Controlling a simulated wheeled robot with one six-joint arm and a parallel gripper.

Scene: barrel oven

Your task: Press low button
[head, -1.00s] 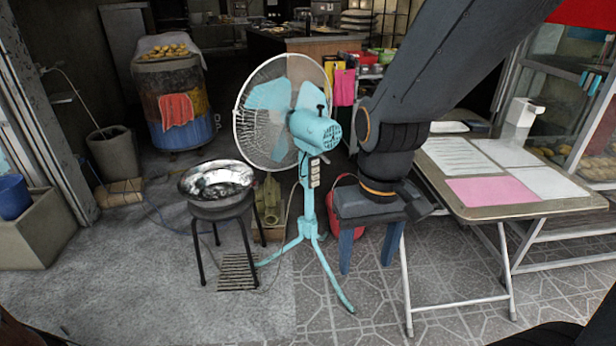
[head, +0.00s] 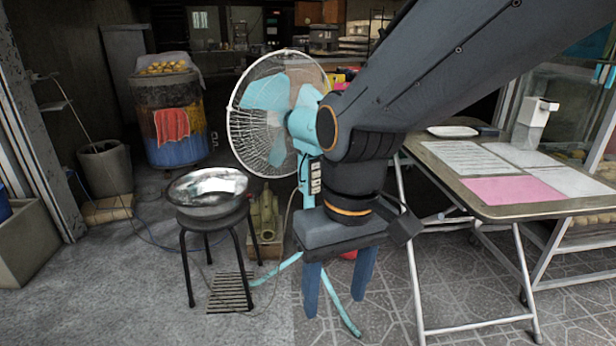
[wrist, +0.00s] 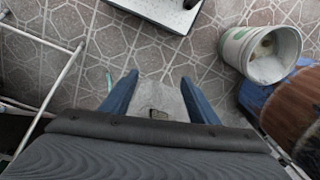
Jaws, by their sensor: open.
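The teal standing fan (head: 305,122), with its white wire cage, stands in the middle of the head view. Its button box (head: 316,178) shows several pale buttons in a column, just left of my arm; which one is the low button is too small to tell. My gripper (head: 335,304) points down in front of the fan's lower stand, below and slightly right of the button box. Its two blue fingers are apart and empty. In the wrist view my gripper (wrist: 159,77) has only floor between its fingers; the button box is not seen there. My arm hides part of the fan's motor and pole.
A black stool (head: 216,219) with a metal bowl (head: 207,188) stands left of the fan. A folding table (head: 470,206) with papers is close on the right. A white bucket (wrist: 264,52) shows in the wrist view. Tiled floor is clear in front.

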